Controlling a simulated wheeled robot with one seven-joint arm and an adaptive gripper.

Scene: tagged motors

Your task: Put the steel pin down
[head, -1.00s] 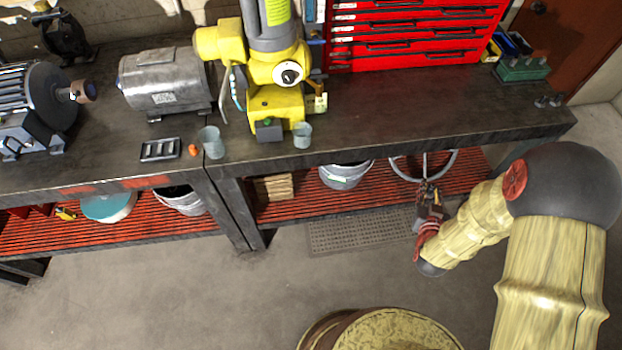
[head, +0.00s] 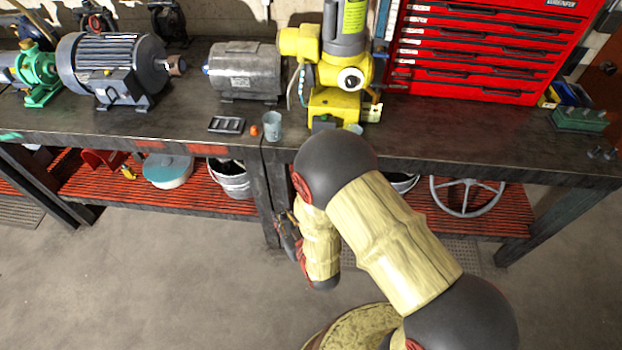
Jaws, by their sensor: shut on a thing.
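My gripper (head: 286,226) hangs low in front of the workbench's front edge, left of the picture's middle, with my arm bent above it. It is shut on the steel pin, but the pin is too small and dark to make out. The gripper is apart from the bench top (head: 440,140). On the bench behind it lie a small black slotted tray (head: 226,125), an orange piece (head: 254,130) and a grey cup (head: 272,126). A second cup (head: 355,129) is mostly hidden by my arm.
A grey motor (head: 245,72), a larger dark motor (head: 115,70) and a yellow machine (head: 335,100) stand along the bench. A red tool chest (head: 480,50) is at the back right. Bench legs and a red slatted shelf (head: 90,190) lie below. The right bench top has free room.

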